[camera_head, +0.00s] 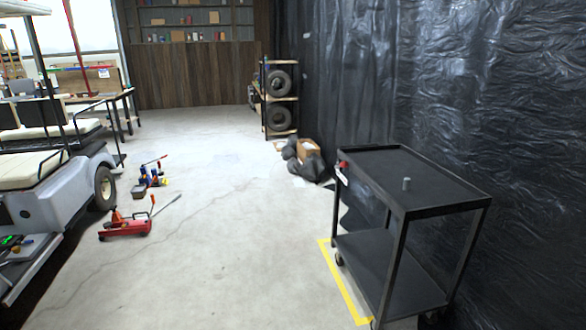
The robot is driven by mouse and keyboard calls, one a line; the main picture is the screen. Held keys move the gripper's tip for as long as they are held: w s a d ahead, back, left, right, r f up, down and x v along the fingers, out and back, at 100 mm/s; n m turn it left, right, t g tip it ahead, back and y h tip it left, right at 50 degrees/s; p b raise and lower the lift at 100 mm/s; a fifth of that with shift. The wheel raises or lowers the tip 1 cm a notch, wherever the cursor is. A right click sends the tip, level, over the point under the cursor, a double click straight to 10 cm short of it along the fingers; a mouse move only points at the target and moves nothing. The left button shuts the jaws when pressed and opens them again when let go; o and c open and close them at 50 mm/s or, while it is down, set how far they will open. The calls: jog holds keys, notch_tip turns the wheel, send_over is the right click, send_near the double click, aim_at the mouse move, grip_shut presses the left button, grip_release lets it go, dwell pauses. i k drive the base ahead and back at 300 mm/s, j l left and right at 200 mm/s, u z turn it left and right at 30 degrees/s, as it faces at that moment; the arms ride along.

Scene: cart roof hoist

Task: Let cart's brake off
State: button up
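A black two-shelf cart (404,172) stands at the right beside the dark plastic-covered wall. A small red part (343,164) with a white piece below it sits at the cart's far left corner, near the top edge; whether it is the brake I cannot tell. Dark casters show at the cart's feet. A white golf cart (52,192) is partly in view at the left; its pedals are not clear. My gripper is not in view.
A red floor jack (126,224) and blue and red tools (152,178) lie on the floor near the golf cart. Yellow tape (343,283) marks the floor by the black cart. Dark bags (306,163) and a tire rack (279,98) stand farther back. The middle floor is clear.

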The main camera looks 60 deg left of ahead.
aim_at(343, 164)
jog(key=u, duration=2)
jog(key=i+u, duration=0.3)
jog(key=i, duration=0.2)
jog(key=i+l+u, duration=0.2)
jog(key=i+u, duration=0.15)
jog(key=i, duration=0.15)
jog(key=i+l+u, duration=0.3)
jog(key=i, duration=0.2)
